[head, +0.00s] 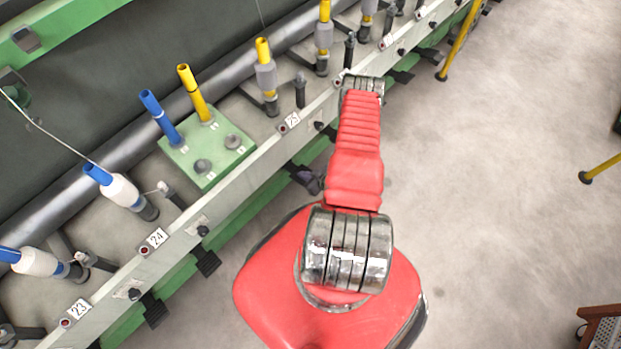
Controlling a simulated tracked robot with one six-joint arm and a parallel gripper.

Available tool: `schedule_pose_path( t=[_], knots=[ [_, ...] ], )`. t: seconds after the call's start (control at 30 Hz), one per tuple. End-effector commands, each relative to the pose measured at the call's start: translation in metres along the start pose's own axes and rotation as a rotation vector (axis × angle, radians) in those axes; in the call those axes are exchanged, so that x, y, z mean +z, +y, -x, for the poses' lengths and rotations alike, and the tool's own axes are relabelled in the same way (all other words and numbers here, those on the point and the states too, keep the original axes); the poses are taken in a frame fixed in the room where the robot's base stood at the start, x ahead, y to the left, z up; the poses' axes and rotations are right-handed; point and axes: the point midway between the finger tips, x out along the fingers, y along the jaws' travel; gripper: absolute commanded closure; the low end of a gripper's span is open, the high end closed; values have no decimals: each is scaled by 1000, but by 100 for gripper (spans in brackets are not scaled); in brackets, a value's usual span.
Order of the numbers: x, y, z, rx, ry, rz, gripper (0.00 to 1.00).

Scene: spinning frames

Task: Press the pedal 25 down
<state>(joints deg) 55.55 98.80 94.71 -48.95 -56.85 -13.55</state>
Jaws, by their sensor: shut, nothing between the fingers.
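The label 25 (291,121) is on the light rail of the spinning frame, right of the green block. Below it, a dark pedal (292,168) juts out from under the frame's green lower beam, mostly covered. My red arm reaches up the picture from my base and bends back beneath itself. The small dark end of my gripper (308,180) shows left of the arm, over or against this pedal. It looks shut and empty, and its fingertips are hard to make out. I cannot tell whether it touches the pedal or how far down the pedal is.
Pedal 24 (207,262) and pedal 23 (153,310) stick out at the lower left. A green block (207,150) holds blue and yellow bobbins. A yellow post (460,40) stands at the top right. The grey floor (500,220) on the right is mostly clear.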

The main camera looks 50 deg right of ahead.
Motion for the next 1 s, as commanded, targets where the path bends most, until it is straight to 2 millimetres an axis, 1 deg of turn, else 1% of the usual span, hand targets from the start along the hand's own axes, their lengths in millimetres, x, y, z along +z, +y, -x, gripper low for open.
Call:
schedule_pose_path(
  t=[0.37,1.0],
  knots=[
    [1,0,-1,0,0,0,100],
    [14,0,-12,0,0,0,100]
  ],
)
